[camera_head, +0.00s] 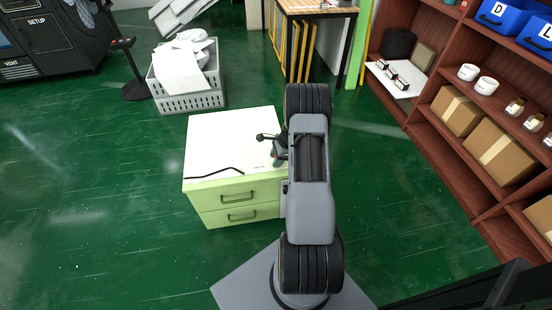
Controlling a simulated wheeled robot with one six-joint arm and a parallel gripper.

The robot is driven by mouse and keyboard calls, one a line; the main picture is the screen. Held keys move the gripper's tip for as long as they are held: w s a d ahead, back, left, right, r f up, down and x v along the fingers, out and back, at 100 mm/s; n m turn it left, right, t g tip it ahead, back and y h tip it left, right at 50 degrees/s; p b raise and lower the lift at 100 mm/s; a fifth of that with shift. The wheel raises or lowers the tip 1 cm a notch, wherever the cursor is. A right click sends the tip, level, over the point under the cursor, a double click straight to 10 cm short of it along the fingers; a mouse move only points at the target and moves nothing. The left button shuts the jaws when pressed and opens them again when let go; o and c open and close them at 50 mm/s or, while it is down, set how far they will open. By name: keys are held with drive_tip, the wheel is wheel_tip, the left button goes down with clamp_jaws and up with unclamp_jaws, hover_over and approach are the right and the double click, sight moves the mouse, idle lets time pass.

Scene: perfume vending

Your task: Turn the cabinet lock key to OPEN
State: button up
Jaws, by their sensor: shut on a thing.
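The pale green cabinet (237,135) has a white top and two drawers with handles, both closed, in the head view. My gripper (278,158) is low over the right side of the cabinet top, partly covered by my arm. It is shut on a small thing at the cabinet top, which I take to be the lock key. The key and the lock are too small and too covered to make out, so the key's angle cannot be told. Small dark marks, unreadable, show on the top just left of my gripper.
A thin black curved line lies on the cabinet top's front left. A grey crate (190,102) with white items stands behind the cabinet. A brown shelf (440,133) with boxes and jars runs along the right. Green floor (90,200) is free on the left.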

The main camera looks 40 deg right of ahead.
drive_tip(key=n+g, duration=0.1)
drive_tip(key=n, duration=0.3)
drive_tip(key=shift+g, duration=0.3)
drive_tip(key=n+g, duration=0.1)
drive_tip(key=n, duration=0.4)
drive_tip(key=shift+g, duration=0.4)
drive_tip(key=n+g, duration=0.1)
drive_tip(key=n, duration=0.3)
drive_tip(key=shift+h+b, duration=0.35)
drive_tip(key=shift+h, duration=0.05)
drive_tip(key=shift+n+g+h, duration=0.6)
drive_tip(key=shift+n+g, duration=0.1)
drive_tip(key=shift+n, duration=1.5)
drive_tip(key=o, duration=0.9)
